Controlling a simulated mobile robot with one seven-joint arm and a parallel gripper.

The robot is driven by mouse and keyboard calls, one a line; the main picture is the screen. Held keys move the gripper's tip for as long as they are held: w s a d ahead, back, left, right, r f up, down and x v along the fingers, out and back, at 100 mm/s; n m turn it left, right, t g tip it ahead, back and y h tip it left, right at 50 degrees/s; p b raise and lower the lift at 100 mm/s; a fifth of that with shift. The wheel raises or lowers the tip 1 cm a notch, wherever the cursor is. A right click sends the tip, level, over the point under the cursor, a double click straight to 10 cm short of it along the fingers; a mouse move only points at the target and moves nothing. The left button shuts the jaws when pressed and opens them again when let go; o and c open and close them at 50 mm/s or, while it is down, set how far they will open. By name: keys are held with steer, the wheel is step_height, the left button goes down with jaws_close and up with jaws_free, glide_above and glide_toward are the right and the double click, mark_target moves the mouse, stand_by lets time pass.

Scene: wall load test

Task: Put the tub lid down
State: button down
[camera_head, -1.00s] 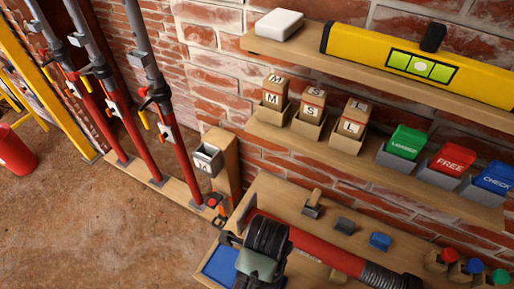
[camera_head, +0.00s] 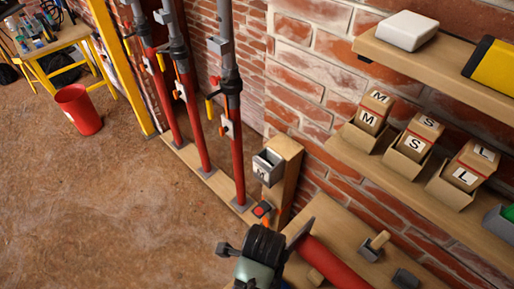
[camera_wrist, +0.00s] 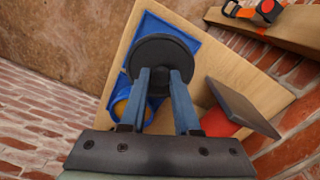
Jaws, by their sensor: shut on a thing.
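A black round lid (camera_wrist: 162,52) shows in the wrist view. My gripper (camera_wrist: 161,76) has its two blue fingers closed on the lid's near part. Beneath and around the lid is a blue tray or mat (camera_wrist: 193,50) on the wooden bench. Whether the lid touches the blue surface is unclear. In the head view my dark wrist (camera_head: 262,245) is at the bottom centre, and the fingers and lid are hidden.
A red prop (camera_head: 332,262) with a grey end plate (camera_wrist: 242,106) lies on the bench right of my gripper. A wooden post with a grey box (camera_head: 268,167) and upright red props (camera_head: 238,150) stand beyond. Shelves with lettered boxes (camera_head: 368,118) line the brick wall.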

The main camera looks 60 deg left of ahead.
steer(key=shift+f, duration=3.1)
steer(key=c, duration=0.6)
jaws_free()
steer(key=shift+f, duration=0.15)
steer(key=shift+c, duration=0.2)
step_height(320, 180, up, 12)
steer(key=shift+r, duration=0.2)
